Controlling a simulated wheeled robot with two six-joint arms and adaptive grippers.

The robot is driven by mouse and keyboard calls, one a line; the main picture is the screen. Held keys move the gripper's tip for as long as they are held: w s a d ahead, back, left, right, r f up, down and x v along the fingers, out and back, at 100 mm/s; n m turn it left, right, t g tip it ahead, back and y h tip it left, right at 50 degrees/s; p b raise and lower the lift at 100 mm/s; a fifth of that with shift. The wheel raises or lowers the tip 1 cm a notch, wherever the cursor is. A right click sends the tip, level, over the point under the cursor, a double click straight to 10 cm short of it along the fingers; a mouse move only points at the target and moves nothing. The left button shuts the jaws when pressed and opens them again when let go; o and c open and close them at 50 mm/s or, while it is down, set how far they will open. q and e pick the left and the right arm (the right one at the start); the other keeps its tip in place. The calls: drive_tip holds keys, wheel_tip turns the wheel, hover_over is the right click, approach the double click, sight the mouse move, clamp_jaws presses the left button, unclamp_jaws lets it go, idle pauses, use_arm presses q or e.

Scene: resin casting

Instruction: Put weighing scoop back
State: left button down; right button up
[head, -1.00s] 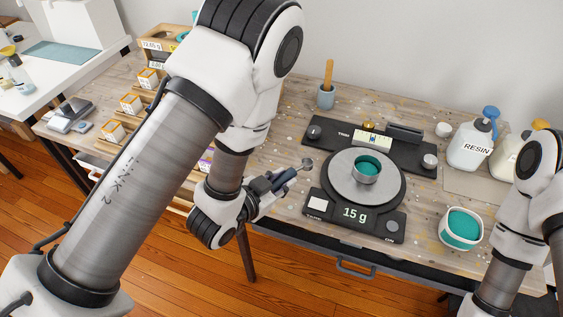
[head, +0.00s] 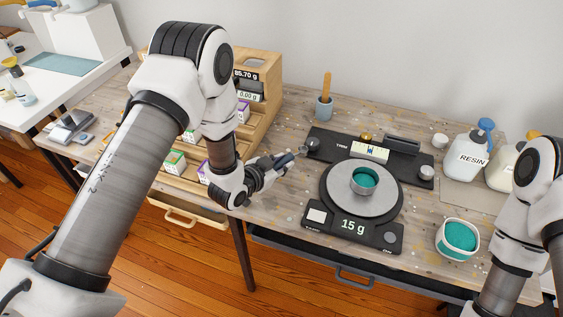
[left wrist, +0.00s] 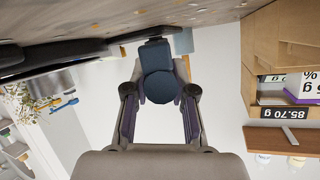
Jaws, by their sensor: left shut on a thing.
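My left gripper (head: 272,166) is shut on the weighing scoop (head: 284,160). The scoop has a dark blue handle and a small grey bowl that points right, close to the left knob of the black balance. The handle also shows between the fingers in the left wrist view (left wrist: 158,78); the bowl cannot be made out there. The scoop appears held above the table, left of the digital scale (head: 352,230). A white tub of teal powder (head: 447,253) stands right of the scale. My right arm shows at the right edge, its gripper out of view.
A blue-grey pot (head: 324,107) holds a wooden stick. The resin bottle (head: 468,155) stands back right. A wooden rack (head: 262,65) with small boxes stands behind my left arm.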

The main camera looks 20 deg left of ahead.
use_arm(q)
drive_tip(key=shift+f, duration=0.3)
drive_tip(key=shift+s+f+b, duration=0.25)
drive_tip(key=shift+s+b, duration=0.05)
drive_tip(key=shift+b, duration=0.2)
drive_tip(key=c, duration=1)
unclamp_jaws()
drive_tip(key=shift+s+f, duration=0.1)
drive_tip(key=shift+f, duration=0.05)
drive_tip(key=shift+o, duration=0.2)
drive_tip(key=shift+r, duration=0.2)
drive_tip(key=shift+r+p, duration=0.55)
drive_tip(key=shift+p, duration=0.15)
drive_tip(key=shift+s+a+f+b, duration=0.2)
drive_tip(key=shift+s+b, duration=0.15)
drive_tip(key=shift+b, duration=0.1)
drive_tip(key=v, duration=1)
drive_tip(key=shift+s+r+b, duration=0.15)
drive_tip(key=shift+r+b, duration=0.25)
drive_tip(key=shift+r, duration=0.1)
drive_tip(key=shift+a, duration=0.1)
